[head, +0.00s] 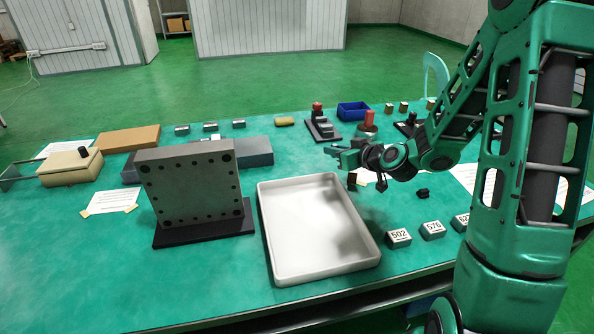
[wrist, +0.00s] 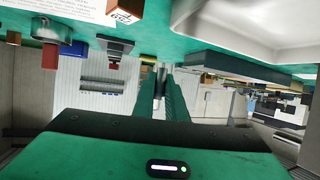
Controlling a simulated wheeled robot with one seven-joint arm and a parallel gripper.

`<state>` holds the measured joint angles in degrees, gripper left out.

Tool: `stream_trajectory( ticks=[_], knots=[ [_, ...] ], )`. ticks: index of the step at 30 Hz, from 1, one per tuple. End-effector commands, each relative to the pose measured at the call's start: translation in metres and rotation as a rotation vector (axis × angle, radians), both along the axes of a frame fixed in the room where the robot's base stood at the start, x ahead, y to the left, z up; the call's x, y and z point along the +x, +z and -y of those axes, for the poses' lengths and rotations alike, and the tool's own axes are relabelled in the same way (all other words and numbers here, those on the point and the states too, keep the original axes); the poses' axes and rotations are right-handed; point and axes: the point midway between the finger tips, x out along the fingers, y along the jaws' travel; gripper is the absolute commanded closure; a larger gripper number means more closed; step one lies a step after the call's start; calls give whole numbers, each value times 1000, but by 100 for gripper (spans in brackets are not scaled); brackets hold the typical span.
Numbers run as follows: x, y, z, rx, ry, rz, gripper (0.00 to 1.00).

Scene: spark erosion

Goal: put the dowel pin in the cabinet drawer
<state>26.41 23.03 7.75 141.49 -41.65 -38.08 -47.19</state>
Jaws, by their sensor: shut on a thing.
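My gripper (head: 337,150) is above the right-middle of the table, past the tray's far right corner, pointing left. In the wrist view its two fingers (wrist: 161,98) are closed around a small grey metal pin, which I take as the dowel pin (wrist: 160,82). The pin is too small to make out in the head view. No cabinet drawer is clearly recognisable. At the table's left end is a tan box (head: 66,170) with a black knob on top. A grey, open-looking frame (head: 18,178) sticks out from its left side and is cut by the picture edge.
A large white tray (head: 283,262) lies at the front middle. An upright grey plate (head: 187,183) on a dark base stands left of it. Blue bin (head: 354,111) and small fixtures (head: 321,125) stand behind my gripper. Numbered blocks (head: 398,238) are front right.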

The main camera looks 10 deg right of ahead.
Motion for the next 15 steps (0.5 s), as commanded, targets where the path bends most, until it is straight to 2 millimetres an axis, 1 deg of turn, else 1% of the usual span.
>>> stream_trajectory(
  ticks=[5,8,12,15],
  knots=[
    [10,1,-22,-3,28,-1,100],
    [23,2,-47,-7,53,-5,100],
    [45,7,-88,-10,83,-7,100],
    [58,12,-115,-8,97,-6,100]
  ],
)
